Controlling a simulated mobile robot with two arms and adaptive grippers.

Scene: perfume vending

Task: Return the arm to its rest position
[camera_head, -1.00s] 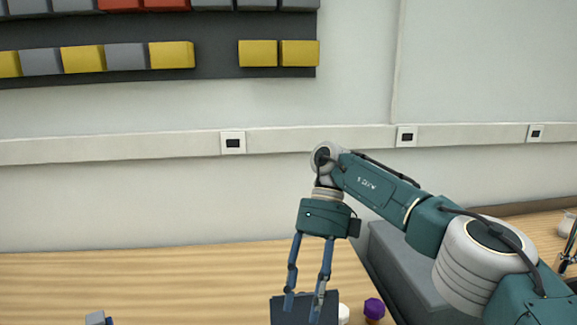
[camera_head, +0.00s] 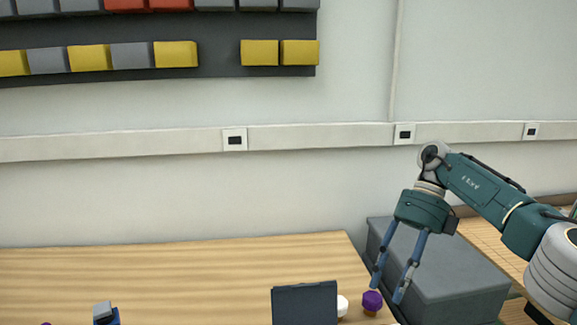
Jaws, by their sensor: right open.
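My right gripper (camera_head: 387,292) hangs from the right arm with its two blue fingers apart and nothing between them. It points down over the right edge of the wooden table (camera_head: 180,275), beside a purple-capped bottle (camera_head: 372,301). Whether the fingers touch that bottle cannot be told. The teal arm reaches in from the right side of the view. My left gripper is not in view.
A dark upright panel (camera_head: 305,303) stands at the table's front, with a white-capped item (camera_head: 342,305) by it. A small blue and grey object (camera_head: 105,313) is at the lower left. A grey box (camera_head: 445,275) stands right of the table. Wall bins (camera_head: 175,54) hang above.

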